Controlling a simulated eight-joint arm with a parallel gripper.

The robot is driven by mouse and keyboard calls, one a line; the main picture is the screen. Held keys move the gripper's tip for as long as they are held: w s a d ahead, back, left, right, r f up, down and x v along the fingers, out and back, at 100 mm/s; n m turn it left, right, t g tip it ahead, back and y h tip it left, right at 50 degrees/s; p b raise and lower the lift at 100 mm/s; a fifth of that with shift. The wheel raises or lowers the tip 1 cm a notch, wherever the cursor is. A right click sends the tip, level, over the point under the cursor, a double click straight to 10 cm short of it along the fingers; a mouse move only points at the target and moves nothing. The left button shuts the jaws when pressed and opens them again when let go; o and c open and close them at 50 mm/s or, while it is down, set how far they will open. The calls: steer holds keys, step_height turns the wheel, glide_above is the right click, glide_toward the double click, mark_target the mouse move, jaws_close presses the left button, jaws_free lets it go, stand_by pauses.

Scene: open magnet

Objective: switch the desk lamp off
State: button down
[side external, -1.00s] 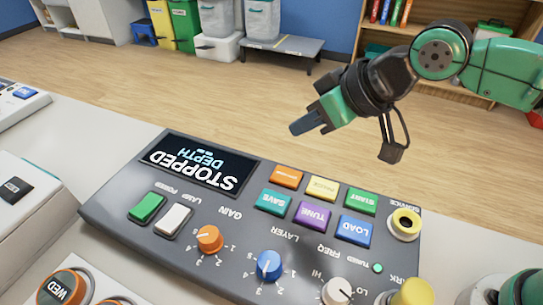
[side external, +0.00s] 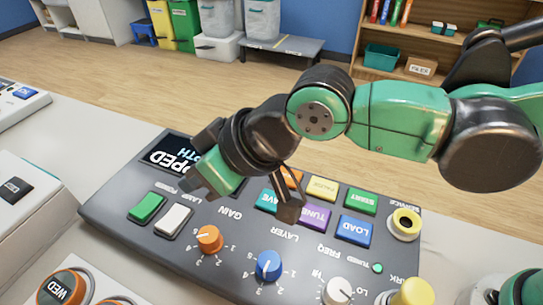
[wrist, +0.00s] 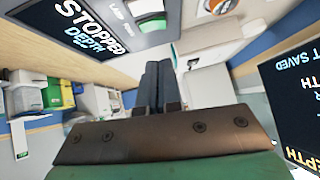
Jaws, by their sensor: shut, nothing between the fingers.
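The grey control panel (side external: 130,205) carries a white switch (side external: 173,220) beside a green switch (side external: 147,207). The printed word LAMP lies by the white one and POWER by the green one. No desk lamp itself is in view. My gripper (side external: 192,183) is shut and empty, above the panel near the white switch, apparently apart from it. My arm hides part of the screen and some coloured buttons.
An orange knob (side external: 209,239) and a blue knob (side external: 269,265) stand near the switches. Coloured buttons such as the blue LOAD button (side external: 355,229) are to the right. Another pale device (side external: 25,215) stands left of the panel.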

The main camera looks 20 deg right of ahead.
glide_above(167, 214)
steer(key=s+d, duration=0.2)
steer(key=s, duration=0.1)
step_height(167, 214, down, 6)
steer(key=shift+w+a+r, duration=0.1)
steer(key=shift+w+r, duration=0.05)
steer(key=shift+r, duration=0.05)
steer(key=f, duration=0.3)
steer(key=shift+a+f, duration=0.2)
steer(key=shift+a, duration=0.1)
steer(key=shift+f, duration=0.55)
steer(key=shift+a+f, duration=0.1)
steer(key=shift+f, duration=0.1)
steer(key=shift+w+d+r, duration=0.2)
steer(key=shift+w+d, duration=0.25)
steer(key=shift+d, duration=0.1)
